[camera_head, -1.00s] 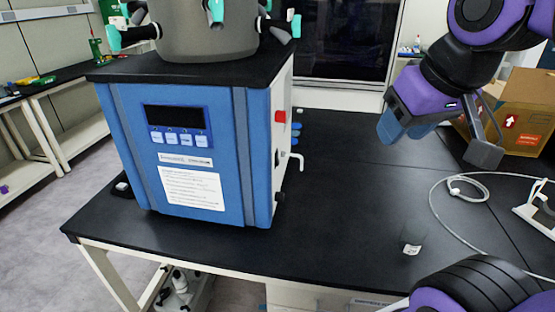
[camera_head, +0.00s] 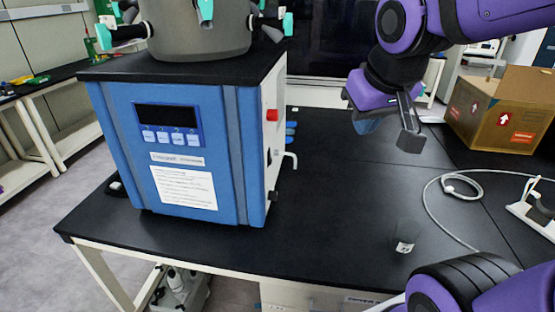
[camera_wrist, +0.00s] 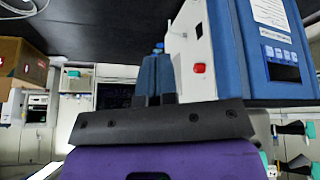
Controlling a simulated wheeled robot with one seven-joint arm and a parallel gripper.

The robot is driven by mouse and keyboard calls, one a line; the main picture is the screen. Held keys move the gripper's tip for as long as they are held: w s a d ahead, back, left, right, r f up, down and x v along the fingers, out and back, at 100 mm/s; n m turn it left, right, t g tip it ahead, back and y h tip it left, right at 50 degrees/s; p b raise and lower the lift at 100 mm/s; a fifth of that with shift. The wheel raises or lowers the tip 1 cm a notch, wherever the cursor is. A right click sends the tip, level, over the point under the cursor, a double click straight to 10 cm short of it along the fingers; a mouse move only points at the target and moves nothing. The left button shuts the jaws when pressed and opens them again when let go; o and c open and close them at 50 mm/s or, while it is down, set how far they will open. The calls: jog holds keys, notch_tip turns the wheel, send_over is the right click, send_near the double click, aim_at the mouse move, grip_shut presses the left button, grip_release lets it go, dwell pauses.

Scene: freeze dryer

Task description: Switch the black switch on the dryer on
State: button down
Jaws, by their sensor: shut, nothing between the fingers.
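The blue dryer (camera_head: 228,165) stands on the left of the black bench. Its white right side carries a red knob (camera_head: 272,115), seen edge-on in the head view. Below the knob is a small dark patch (camera_head: 269,157) that may be the black switch; its position cannot be told. In the wrist view the white side panel shows the red knob (camera_wrist: 199,69) and a dark spot (camera_wrist: 198,30). My gripper (camera_head: 366,124) is shut and empty, above the bench right of the dryer and apart from it. Its blue fingers (camera_wrist: 156,72) point toward the panel side.
A white bent pipe (camera_head: 291,160) and blue fittings (camera_head: 291,130) stick out from the dryer's right side. A small clear beaker (camera_head: 407,236) stands on the bench at front right. A white cable (camera_head: 430,208) and a cardboard box (camera_head: 490,120) are farther right. The bench between is clear.

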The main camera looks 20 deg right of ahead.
aim_at(270, 157)
jog(key=w+f+m+y, duration=0.1)
jog(key=w+f+m, duration=0.1)
jog(key=w+f, duration=0.6)
jog(key=w+f+m+t+y, duration=0.1)
jog(key=w+f+m+y, duration=0.1)
jog(key=w+f, duration=0.6)
jog(key=shift+w+d+t+y, duration=0.3)
jog(key=shift+w+d, duration=0.1)
jog(key=shift+w, duration=2.5)
jog(key=shift+f, duration=0.2)
jog(key=w+a+f, duration=0.5)
jog(key=w+f, duration=0.2)
jog(key=f, duration=0.1)
jog(key=shift+w+a+f, duration=0.15)
jog(key=shift+a+f, duration=0.05)
jog(key=shift+a, duration=0.05)
